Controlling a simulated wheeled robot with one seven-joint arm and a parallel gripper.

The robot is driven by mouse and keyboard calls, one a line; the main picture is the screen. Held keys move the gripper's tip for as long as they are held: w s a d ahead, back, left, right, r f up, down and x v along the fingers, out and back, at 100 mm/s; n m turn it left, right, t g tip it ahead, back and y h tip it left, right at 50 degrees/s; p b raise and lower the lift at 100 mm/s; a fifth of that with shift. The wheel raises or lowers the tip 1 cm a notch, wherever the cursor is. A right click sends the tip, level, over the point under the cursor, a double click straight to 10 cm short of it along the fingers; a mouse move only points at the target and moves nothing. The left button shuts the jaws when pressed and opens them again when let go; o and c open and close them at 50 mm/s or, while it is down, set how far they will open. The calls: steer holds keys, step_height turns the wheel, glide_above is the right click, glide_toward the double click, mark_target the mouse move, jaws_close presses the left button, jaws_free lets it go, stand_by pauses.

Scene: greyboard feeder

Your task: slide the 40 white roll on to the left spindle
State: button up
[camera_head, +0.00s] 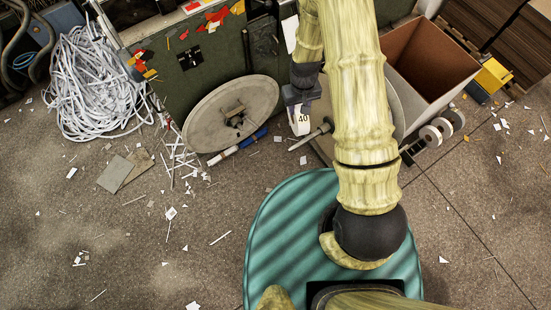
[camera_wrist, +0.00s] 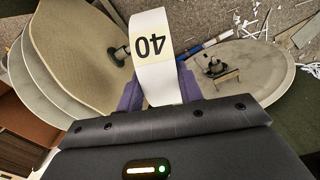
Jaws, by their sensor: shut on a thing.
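A green cabinet (camera_head: 200,65) stands behind the left disc. A blue and white tube (camera_head: 235,147) lies in front of it. Tangled white strips (camera_head: 95,80) lie far left; scraps litter the floor.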

steer(key=s+a+f+n+b, duration=0.1)
steer(key=a+f+b, duration=0.1)
steer(key=f+b, duration=0.8)
steer(key=s+a+f+n+b, duration=0.1)
steer(key=a+f+b, duration=0.2)
steer(key=f+b, duration=0.7)
steer(key=s+a+f+n+b, duration=0.1)
steer(key=a+f+b, duration=0.1)
steer(key=f+b, duration=0.8)
steer(key=shift+s+a, duration=0.3)
steer(key=shift+s, duration=0.1)
steer(key=shift+w+d, duration=0.15)
steer(key=p, duration=0.3)
glide_above(316, 133)
stand_by(2.9)
